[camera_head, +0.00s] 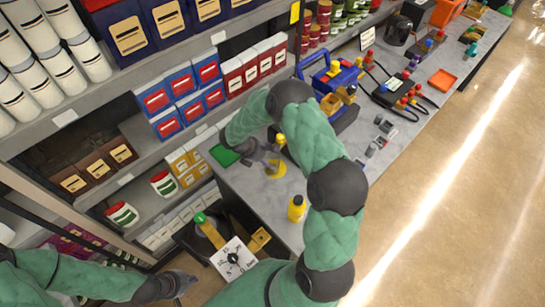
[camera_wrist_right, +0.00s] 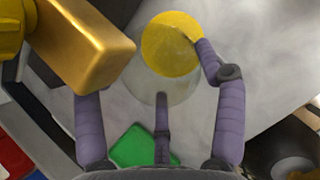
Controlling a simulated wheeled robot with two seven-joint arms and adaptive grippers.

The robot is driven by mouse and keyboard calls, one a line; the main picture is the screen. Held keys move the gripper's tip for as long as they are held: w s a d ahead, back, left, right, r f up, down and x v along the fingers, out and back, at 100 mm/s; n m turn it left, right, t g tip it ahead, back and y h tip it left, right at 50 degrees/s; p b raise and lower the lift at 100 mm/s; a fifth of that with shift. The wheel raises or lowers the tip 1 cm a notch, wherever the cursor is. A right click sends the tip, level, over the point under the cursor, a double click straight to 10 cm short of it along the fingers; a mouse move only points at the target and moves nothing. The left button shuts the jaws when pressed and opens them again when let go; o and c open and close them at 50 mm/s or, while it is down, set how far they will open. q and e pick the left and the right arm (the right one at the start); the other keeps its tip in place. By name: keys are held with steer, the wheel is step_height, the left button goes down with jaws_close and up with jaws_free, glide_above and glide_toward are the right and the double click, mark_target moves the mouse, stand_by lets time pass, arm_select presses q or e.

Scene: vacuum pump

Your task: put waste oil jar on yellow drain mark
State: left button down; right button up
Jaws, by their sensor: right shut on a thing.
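The yellow drain mark (camera_head: 276,171) is a round patch on the grey bench, beside my right gripper (camera_head: 265,158) in the head view. In the right wrist view the mark (camera_wrist_right: 170,38) is a yellow disc. A clear, pale jar (camera_wrist_right: 178,92), which I take for the waste oil jar, is between the fingers of my right gripper (camera_wrist_right: 163,85), overlapping the mark's lower edge. I cannot tell whether its base touches the bench. One right finger is partly hidden by a brass part. My left gripper (camera_head: 178,285) is low at left, empty; its finger opening is unclear.
A blue pump with brass parts (camera_head: 337,98) stands just beyond my right forearm. The brass part (camera_wrist_right: 90,45) is close to the right gripper. A green patch (camera_head: 224,155) and a small yellow bottle (camera_head: 297,209) are on the bench. Stocked shelves line the left.

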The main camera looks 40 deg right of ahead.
steer(key=shift+s+d, duration=0.25)
steer(key=shift+d, duration=0.55)
steer(key=shift+s+d+f, duration=0.1)
steer(key=shift+d+f, duration=0.1)
steer(key=shift+f, duration=0.1)
steer(key=shift+a, duration=0.1)
steer(key=shift+f, duration=0.1)
steer(key=o, duration=1.3)
steer(key=shift+c, duration=0.2)
steer(key=v, duration=1.2)
steer(key=shift+r, duration=0.25)
